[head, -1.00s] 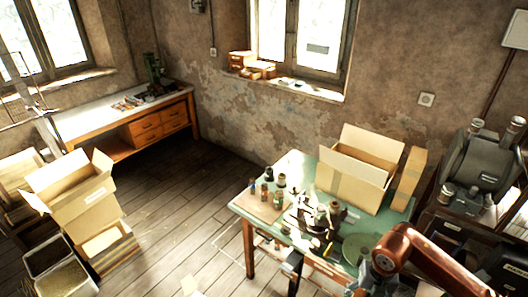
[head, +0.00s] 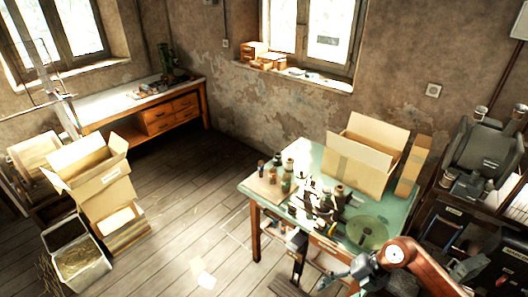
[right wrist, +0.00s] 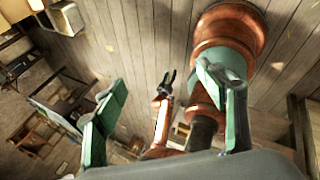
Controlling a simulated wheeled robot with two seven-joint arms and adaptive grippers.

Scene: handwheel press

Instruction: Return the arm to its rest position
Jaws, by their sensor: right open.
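My right arm (head: 436,268), copper-brown, comes in at the bottom right of the head view. Its gripper (head: 338,275) hangs in front of the green table, small and partly cluttered by the background. In the right wrist view my right gripper (right wrist: 165,105) has its two green fingers wide apart with nothing between them. Beyond them, a copper-coloured arm of mine ends in a small dark gripper (right wrist: 167,82), apparently my left; its jaw state is too small to tell. My left gripper does not show in the head view.
The green table (head: 312,155) carries an open cardboard box (head: 362,165), a round green disc (head: 367,232) and several small dark tools and bottles. Dark machinery (head: 480,160) stands at the right. Cartons (head: 100,185) stand at the left. The plank floor (head: 180,225) between is mostly clear.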

